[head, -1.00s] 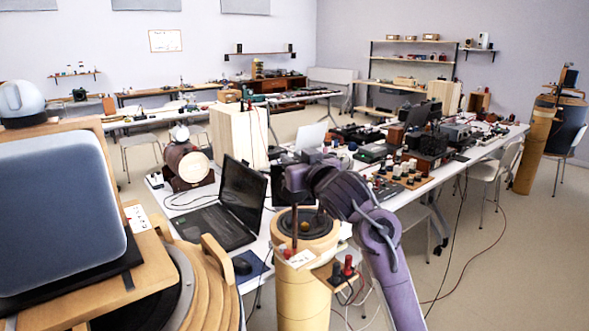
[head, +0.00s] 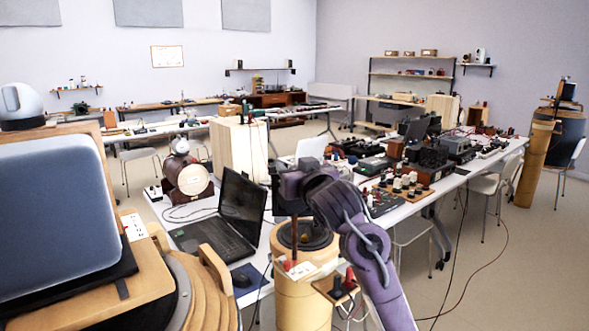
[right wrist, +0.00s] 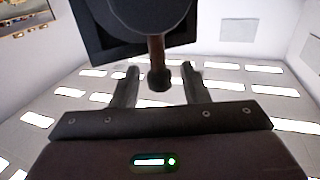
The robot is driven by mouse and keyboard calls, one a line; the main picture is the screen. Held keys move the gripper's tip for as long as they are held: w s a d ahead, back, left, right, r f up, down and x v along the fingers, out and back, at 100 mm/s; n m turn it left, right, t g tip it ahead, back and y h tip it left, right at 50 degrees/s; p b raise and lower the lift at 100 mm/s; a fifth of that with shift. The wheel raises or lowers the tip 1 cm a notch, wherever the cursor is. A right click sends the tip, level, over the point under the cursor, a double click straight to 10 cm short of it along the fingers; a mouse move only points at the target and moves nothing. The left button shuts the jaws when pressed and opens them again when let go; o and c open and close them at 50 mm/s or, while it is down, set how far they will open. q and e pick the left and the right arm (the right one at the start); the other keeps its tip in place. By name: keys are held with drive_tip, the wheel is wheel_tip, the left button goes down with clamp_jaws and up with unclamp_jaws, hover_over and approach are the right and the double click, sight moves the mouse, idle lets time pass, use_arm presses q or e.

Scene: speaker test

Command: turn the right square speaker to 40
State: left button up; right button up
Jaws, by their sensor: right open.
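A dark square panel, apparently the right square speaker (right wrist: 108,43), fills the upper part of the right wrist view. A dark disc is in front of it, and a brown rod from the disc ends in a dark knob (right wrist: 159,79). My right gripper (right wrist: 161,73) is open, with one finger on each side of the knob; I cannot tell whether they touch it. In the head view my right gripper (head: 291,185) is above a yellow cylinder stand (head: 305,290) and hides most of the speaker. A large grey square speaker (head: 50,205) is at the left. My left gripper is not in view.
An open laptop (head: 240,210) stands on the white table left of my right gripper. A dark red round device (head: 186,175) and a pale wooden box (head: 238,148) are behind it. Small electronics crowd the table at the right. Open floor (head: 520,270) lies at the right.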

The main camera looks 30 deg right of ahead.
drive_tip(key=v, duration=0.7)
drive_tip(key=shift+s, duration=0.4)
